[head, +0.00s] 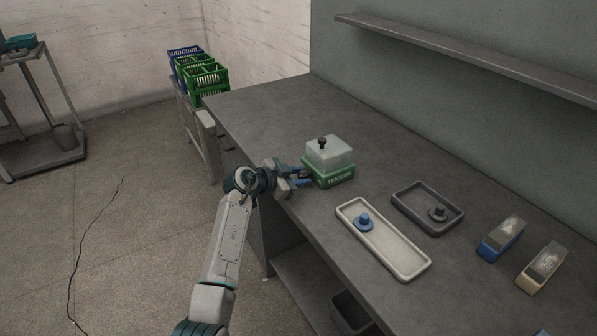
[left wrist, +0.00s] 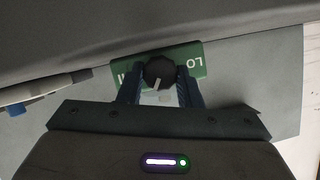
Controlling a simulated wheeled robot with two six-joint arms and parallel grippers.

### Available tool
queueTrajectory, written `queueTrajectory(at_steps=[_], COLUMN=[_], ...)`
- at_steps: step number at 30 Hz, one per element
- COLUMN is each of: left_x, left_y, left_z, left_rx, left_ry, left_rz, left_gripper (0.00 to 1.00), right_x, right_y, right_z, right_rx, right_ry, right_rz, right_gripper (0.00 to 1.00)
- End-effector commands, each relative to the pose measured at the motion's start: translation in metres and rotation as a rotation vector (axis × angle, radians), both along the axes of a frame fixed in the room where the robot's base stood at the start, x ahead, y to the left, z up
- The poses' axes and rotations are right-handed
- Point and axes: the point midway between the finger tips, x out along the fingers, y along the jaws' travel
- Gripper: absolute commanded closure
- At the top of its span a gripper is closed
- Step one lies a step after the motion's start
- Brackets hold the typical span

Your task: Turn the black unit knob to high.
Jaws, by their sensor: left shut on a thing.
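The tension unit (head: 333,179) is a green box on the bench with a clear lid (head: 330,153) and a small black lid handle (head: 322,142). Its black dial knob (left wrist: 159,73) shows in the left wrist view, on the green face. My left gripper (left wrist: 160,80) is shut on this knob, one blue finger on each side. The knob's white pointer points down in that view. An upside-down "LO" (left wrist: 190,63) is on the right; the mark on the left is mostly hidden by a finger. In the head view my left gripper (head: 300,177) reaches the unit's left side.
A cream tray (head: 394,255) with a blue knobbed piece (head: 363,222) and a dark tray (head: 408,204) with a dark knobbed piece (head: 438,213) lie to the right. Blue (head: 502,238) and tan (head: 543,267) blocks stand further right. A shelf (head: 470,55) hangs above the bench.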

Motion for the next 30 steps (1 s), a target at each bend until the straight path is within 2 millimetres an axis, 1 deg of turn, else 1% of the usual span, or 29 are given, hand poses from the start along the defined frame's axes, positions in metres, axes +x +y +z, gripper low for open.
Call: queueTrajectory(at_steps=[1, 6, 22, 23, 24, 26, 30], left_x=[-0.0004, -0.0008, -0.0007, -0.0007, -0.0007, -0.0006, -0.0005], left_y=[-0.0004, -0.0005, -0.0004, -0.0004, -0.0004, -0.0004, -0.0004], left_z=[0.0011, -0.0001, -0.0011, -0.0011, -0.0011, -0.0010, -0.0007], left_rx=[0.006, 0.021, 0.028, 0.028, 0.028, 0.028, 0.029], left_ry=[-0.008, -0.029, -0.038, -0.038, -0.038, -0.038, -0.039], left_rz=[-0.001, -0.001, 0.000, 0.000, 0.000, 0.000, -0.001], left_gripper=[0.91, 0.91, 0.91, 0.67, 0.59, 0.47, 0.47], right_x=[0.0011, 0.0003, 0.0003, 0.0003, 0.0003, 0.0003, 0.0004], right_y=[0.0001, 0.0001, 0.0006, 0.0006, 0.0007, 0.0007, 0.0007], right_z=[0.0038, 0.0070, 0.0078, 0.0077, 0.0078, 0.0078, 0.0079], right_rx=[0.000, 0.000, 0.001, 0.001, 0.001, 0.001, 0.001], right_ry=[-0.002, -0.002, -0.001, -0.001, -0.001, -0.001, -0.001], right_rz=[0.000, 0.000, 0.000, 0.000, 0.000, 0.000, 0.000], right_gripper=[0.47, 0.47, 0.47, 0.47, 0.47, 0.47, 0.47])
